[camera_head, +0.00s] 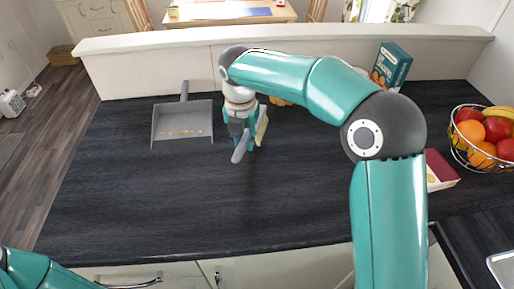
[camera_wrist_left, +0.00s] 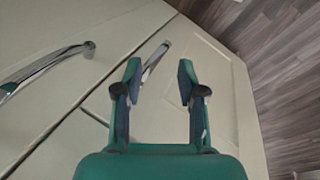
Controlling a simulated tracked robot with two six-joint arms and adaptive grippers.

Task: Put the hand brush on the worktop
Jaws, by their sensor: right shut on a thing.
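My right gripper (camera_head: 244,137) is over the middle of the dark worktop (camera_head: 180,200), pointing down. It is shut on the hand brush (camera_head: 240,153), which shows as a grey part below the fingers and pale bristles on the right. The gripper and wrist hide much of the brush. I cannot tell whether the brush touches the worktop. My left gripper (camera_wrist_left: 158,82) is open and empty in the left wrist view, in front of cream cupboard doors. In the head view only part of my left arm shows at the bottom left corner.
A grey dustpan (camera_head: 157,126) with crumbs lies left of the brush. A teal box (camera_head: 391,65) stands at the back right, a wire fruit basket (camera_head: 461,152) at the right, and a red and white box (camera_head: 440,168) nearby. The worktop's front left is clear.

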